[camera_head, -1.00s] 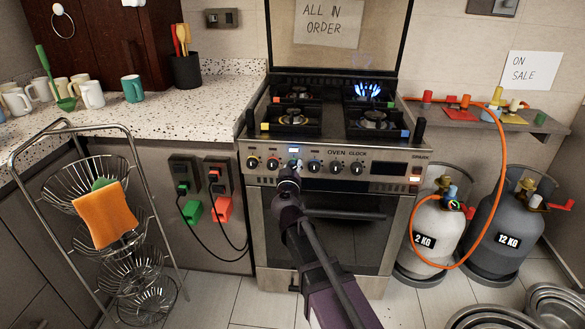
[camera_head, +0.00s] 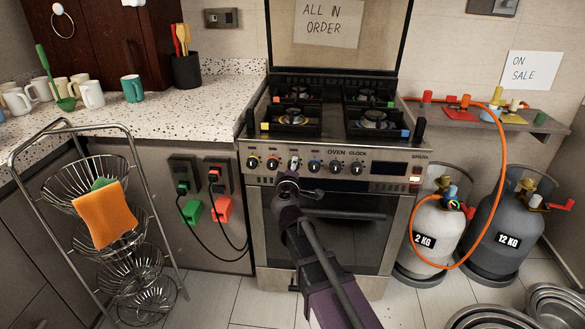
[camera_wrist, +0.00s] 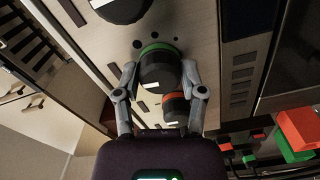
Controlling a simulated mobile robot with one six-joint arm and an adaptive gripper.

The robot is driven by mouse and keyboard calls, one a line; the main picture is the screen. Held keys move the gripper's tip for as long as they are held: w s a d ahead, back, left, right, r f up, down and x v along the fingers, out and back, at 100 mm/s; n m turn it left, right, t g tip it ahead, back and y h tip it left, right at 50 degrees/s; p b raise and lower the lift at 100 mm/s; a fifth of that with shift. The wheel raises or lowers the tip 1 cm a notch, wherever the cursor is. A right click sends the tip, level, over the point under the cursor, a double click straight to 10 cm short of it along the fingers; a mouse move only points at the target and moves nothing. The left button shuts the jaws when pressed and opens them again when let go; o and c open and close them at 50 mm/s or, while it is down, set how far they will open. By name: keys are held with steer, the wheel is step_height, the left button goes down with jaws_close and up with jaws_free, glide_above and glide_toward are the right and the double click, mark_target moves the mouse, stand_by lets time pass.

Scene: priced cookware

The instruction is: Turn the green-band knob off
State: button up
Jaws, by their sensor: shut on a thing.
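The green-band knob (camera_wrist: 160,70) is a dark round knob with a green ring at its base, seen in the wrist view. It also shows on the stove's front panel in the head view (camera_head: 294,162), just above my gripper. My gripper (camera_wrist: 160,76) has one finger on each side of this knob and is shut on it. The back right burner (camera_head: 366,97) of the stove shows no flame.
A red-band knob (camera_wrist: 175,108) sits close beside my gripper's finger in the wrist view. More knobs (camera_head: 336,167) line the panel, above the oven door handle (camera_head: 345,214). Gas bottles (camera_head: 434,225) stand right of the stove, joined to an orange hose (camera_head: 507,170).

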steer(key=shift+n, duration=0.5)
steer(key=o, duration=1.1)
steer(key=shift+o, duration=0.2)
steer(key=shift+s, duration=0.15)
steer(key=s, duration=1.1)
steer(key=shift+s+a, duration=0.2)
steer(key=shift+s, duration=0.15)
